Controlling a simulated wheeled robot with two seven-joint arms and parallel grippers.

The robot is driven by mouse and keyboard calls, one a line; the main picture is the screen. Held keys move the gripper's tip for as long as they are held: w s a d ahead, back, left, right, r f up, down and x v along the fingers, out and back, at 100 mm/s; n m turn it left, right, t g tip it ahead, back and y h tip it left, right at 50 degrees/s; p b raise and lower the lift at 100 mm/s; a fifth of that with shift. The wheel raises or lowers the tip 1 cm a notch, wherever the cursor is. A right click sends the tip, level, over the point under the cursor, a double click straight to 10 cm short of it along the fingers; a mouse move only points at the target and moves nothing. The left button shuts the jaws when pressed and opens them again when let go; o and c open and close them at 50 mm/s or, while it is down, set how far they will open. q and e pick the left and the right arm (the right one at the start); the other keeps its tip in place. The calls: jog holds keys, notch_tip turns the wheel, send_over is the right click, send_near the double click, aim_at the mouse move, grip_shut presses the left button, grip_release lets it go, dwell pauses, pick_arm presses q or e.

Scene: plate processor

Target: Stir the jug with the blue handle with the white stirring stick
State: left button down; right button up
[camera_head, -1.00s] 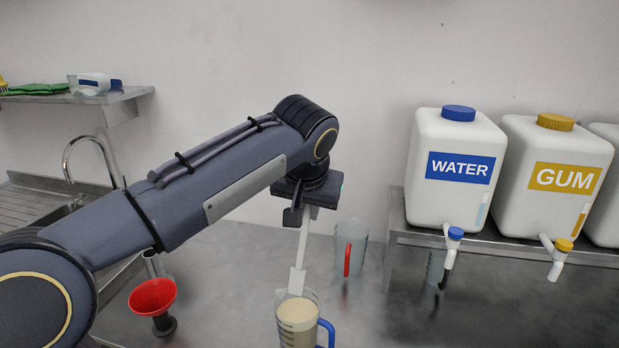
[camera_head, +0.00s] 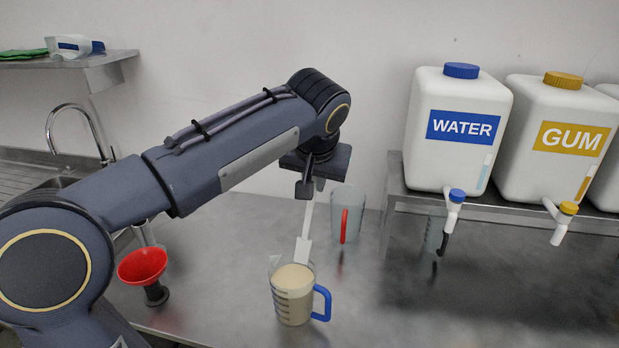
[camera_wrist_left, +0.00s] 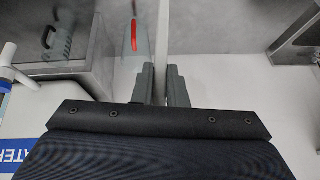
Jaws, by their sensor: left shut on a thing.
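The jug with the blue handle (camera_head: 292,303) stands upright on the steel counter in the head view, filled nearly to the top with a beige liquid. The white stirring stick (camera_head: 304,240) hangs almost upright, with its broad lower end at the jug's rim. I cannot tell whether its tip is inside the jug or just behind it. My left gripper (camera_head: 316,181) is shut on the stick's upper part, above and behind the jug. In the left wrist view the stick (camera_wrist_left: 163,40) runs out between the two fingers (camera_wrist_left: 163,86). My right gripper is not in view.
A jug with a red handle (camera_head: 347,215) stands close behind the stick. A red funnel (camera_head: 142,266) is at the left. WATER (camera_head: 455,150) and GUM (camera_head: 555,165) containers stand on a raised shelf at the right, a dark-handled jug (camera_head: 434,235) below. The counter's front right is clear.

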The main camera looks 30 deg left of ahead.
aim_at(303, 243)
pick_arm(q)
jog(key=shift+s+a+f+b, duration=0.25)
jog(key=shift+f+b, duration=1.75)
jog(key=shift+f, duration=0.45)
jog(key=shift+s+a+f+b, duration=0.3)
jog(key=shift+f+b, duration=1.65)
jog(key=shift+f, duration=0.5)
jog(key=shift+s+a+f+b, duration=0.25)
jog(key=shift+f+b, duration=1.75)
jog(key=shift+f, duration=0.45)
